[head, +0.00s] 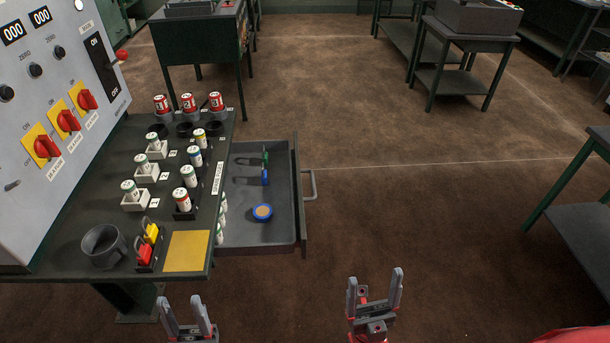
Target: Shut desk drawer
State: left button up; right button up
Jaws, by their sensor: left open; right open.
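The desk drawer (283,236) is pulled out to the right from under the dark green desk top (75,239). Its front panel, seen nearly edge-on, carries a grey bar handle (311,186) on the outer side. Inside the drawer lie a round blue-rimmed item (262,212), a small blue and green item (265,168) and several white cans partly hidden by the desk edge. My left gripper (190,307) is open and empty, below the desk's near edge in the picture. My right gripper (375,281) is open and empty, below and right of the drawer, apart from the handle.
The desk bears a grey control panel (60,100) with red switches, a dark mug (104,246), a yellow pad (187,251) and several cans in holders. Another green table (580,210) stands at the right. The brown floor right of the drawer is clear.

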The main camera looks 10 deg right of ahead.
aim_at(286, 231)
jog(key=l+u, duration=0.2)
jog(key=l, duration=0.4)
jog(key=k+l+u, duration=0.15)
jog(key=l, duration=0.4)
jog(key=i+l+u, duration=0.1)
jog(key=l, duration=0.3)
jog(key=i, duration=0.1)
